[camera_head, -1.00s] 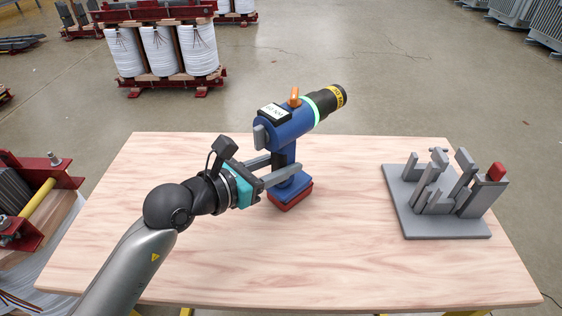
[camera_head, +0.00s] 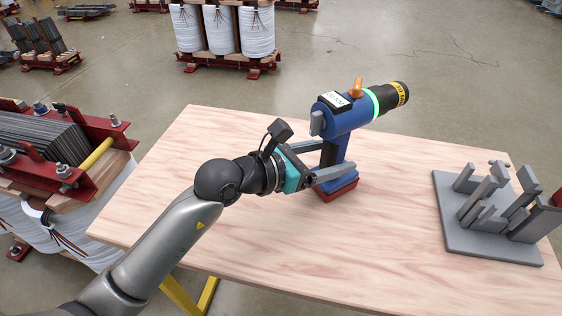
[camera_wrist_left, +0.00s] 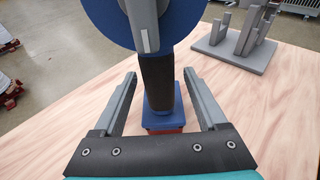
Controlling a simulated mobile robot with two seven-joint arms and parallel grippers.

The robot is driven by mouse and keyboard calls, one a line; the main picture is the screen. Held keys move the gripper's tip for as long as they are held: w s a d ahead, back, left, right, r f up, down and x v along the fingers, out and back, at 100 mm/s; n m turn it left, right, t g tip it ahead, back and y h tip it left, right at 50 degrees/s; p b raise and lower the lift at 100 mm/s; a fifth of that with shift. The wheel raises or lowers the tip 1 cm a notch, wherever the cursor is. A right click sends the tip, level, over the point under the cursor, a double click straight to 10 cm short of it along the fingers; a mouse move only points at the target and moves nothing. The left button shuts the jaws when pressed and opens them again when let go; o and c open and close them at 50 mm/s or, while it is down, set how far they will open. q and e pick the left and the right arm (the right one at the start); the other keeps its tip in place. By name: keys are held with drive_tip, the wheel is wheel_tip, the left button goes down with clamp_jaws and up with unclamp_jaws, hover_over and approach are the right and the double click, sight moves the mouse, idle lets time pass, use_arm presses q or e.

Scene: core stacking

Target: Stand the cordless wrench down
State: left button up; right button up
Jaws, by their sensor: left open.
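The cordless wrench (camera_head: 347,120) is blue with a black and yellow nose, an orange lever and a red base (camera_head: 337,190). It stands upright on its base on the wooden table (camera_head: 240,225), nose toward the upper right. My left gripper (camera_head: 335,170) is open, its two fingers on either side of the wrench's handle. In the left wrist view the dark handle (camera_wrist_left: 158,82) stands between the fingers with gaps on both sides. My right gripper is not in view.
A stack of dark plates in a red frame (camera_head: 60,150) stands beside the table at left.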

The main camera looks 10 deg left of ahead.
use_arm(q)
drive_tip(key=shift+r, duration=0.1)
drive_tip(key=p+v, duration=0.2)
drive_tip(key=v, duration=1.3)
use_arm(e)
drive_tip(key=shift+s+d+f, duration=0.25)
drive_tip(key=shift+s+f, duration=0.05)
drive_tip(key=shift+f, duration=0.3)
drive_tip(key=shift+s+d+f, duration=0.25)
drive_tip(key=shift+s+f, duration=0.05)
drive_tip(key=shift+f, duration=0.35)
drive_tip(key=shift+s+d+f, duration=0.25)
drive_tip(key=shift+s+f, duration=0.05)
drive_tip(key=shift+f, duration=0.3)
use_arm(q)
drive_tip(key=shift+s+a, duration=0.1)
drive_tip(key=shift+a, duration=0.05)
